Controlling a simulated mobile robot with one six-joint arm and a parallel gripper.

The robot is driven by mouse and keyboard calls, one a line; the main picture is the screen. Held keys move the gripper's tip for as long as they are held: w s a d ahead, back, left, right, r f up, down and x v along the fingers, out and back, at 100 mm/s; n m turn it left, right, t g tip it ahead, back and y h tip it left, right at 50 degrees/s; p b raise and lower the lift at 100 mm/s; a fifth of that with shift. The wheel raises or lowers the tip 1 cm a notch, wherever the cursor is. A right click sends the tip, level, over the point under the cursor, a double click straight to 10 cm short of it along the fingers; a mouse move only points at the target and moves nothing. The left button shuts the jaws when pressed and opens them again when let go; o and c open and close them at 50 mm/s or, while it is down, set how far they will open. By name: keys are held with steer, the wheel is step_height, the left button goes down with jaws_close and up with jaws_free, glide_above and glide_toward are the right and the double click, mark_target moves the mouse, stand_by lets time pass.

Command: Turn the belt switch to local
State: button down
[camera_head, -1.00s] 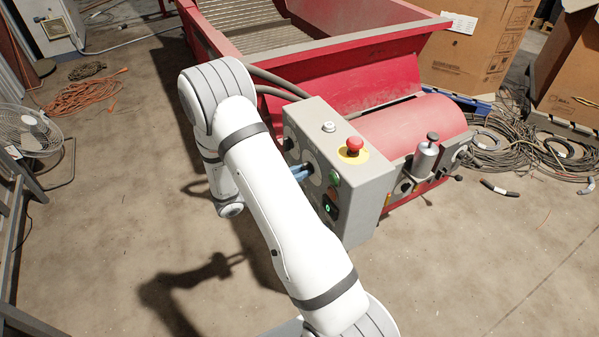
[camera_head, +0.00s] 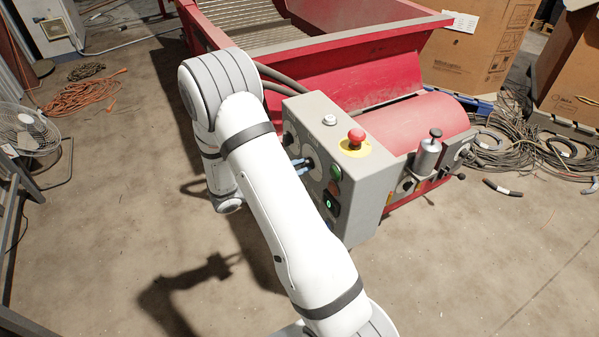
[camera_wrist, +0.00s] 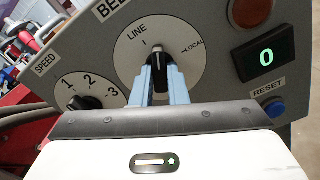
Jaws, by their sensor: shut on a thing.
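The belt switch (camera_wrist: 157,50) is a black knob with a white pointer line on a round white dial (camera_wrist: 187,72) in the wrist view. The dial is marked LINE at upper left and LOCAL at right. The pointer stands nearly upright in the picture, between the two words. My gripper (camera_wrist: 157,76) has blue fingers, one on each side of the knob, and is shut on it. In the head view, my gripper (camera_head: 301,166) is at the left face of the grey control box (camera_head: 366,196), and the knob is mostly hidden there.
Close to the switch are a speed dial (camera_wrist: 86,102), a green-lit display (camera_wrist: 266,58) and a blue reset button (camera_wrist: 273,108). A red emergency stop (camera_head: 355,137) tops the box. The red hopper (camera_head: 345,62) stands behind. The floor at lower right is clear.

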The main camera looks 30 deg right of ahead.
steer(key=shift+f+m+b, duration=0.1)
steer(key=shift+m+b, duration=6.2)
steer(key=shift+b, duration=0.05)
steer(key=c, duration=1.4)
jaws_free()
steer(key=shift+c, duration=0.2)
steer(key=a+p, duration=0.2)
steer(key=a, duration=0.6)
steer(key=shift+s, duration=0.15)
